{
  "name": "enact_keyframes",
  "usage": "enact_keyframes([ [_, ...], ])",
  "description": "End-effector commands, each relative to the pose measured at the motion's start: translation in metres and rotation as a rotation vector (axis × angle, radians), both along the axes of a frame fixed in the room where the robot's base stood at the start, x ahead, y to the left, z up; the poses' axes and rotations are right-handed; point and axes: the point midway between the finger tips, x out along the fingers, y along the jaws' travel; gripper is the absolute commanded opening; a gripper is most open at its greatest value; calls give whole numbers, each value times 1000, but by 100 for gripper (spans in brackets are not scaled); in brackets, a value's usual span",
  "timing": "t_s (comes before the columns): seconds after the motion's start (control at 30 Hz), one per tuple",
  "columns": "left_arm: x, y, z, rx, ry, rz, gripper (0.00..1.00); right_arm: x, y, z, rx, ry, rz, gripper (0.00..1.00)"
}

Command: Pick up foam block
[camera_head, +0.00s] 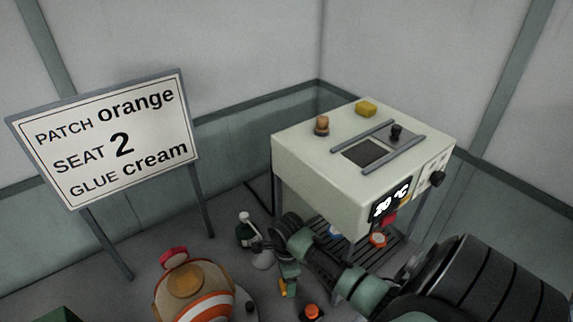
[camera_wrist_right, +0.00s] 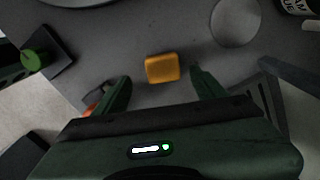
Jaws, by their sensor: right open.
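A small orange-yellow block, which looks like the foam block (camera_wrist_right: 162,68), lies on a grey surface in the right wrist view. My right gripper (camera_wrist_right: 161,80) is open, with one dark green finger on each side of the block and space between. The fingers do not touch it in the picture. In the head view my right arm reaches in from the right, and its gripper (camera_head: 289,276) points down. A bit of orange-yellow (camera_head: 283,287) shows beside the fingers there, mostly hidden. My left gripper is in neither view.
A cream machine (camera_head: 310,180) with a yellow block (camera_head: 366,108) on top stands behind the arm. A striped ball (camera_head: 190,290) is left of the gripper. An orange button (camera_head: 312,311) is to its right. A sign (camera_head: 110,140) stands at left.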

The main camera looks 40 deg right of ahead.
Motion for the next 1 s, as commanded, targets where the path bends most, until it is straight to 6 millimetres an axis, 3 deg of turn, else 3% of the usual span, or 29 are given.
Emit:
enact_keyframes([
  [0.13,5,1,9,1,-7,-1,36,-1,-2,-20,1,2,0,71],
  [0.33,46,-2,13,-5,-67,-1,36,-1,-1,-34,1,0,1,71],
  [0.5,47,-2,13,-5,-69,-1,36,-1,-1,-34,0,-1,2,71],
  [0.53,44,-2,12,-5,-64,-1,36,-1,-1,-34,0,-1,2,68],
  [0.7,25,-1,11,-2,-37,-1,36,-1,-1,-34,1,0,2,21],
  [0.8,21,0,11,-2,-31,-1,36,-1,-1,-34,1,0,2,1],
  [1.0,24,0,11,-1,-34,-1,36,-1,-1,-33,0,-1,2,0],
])
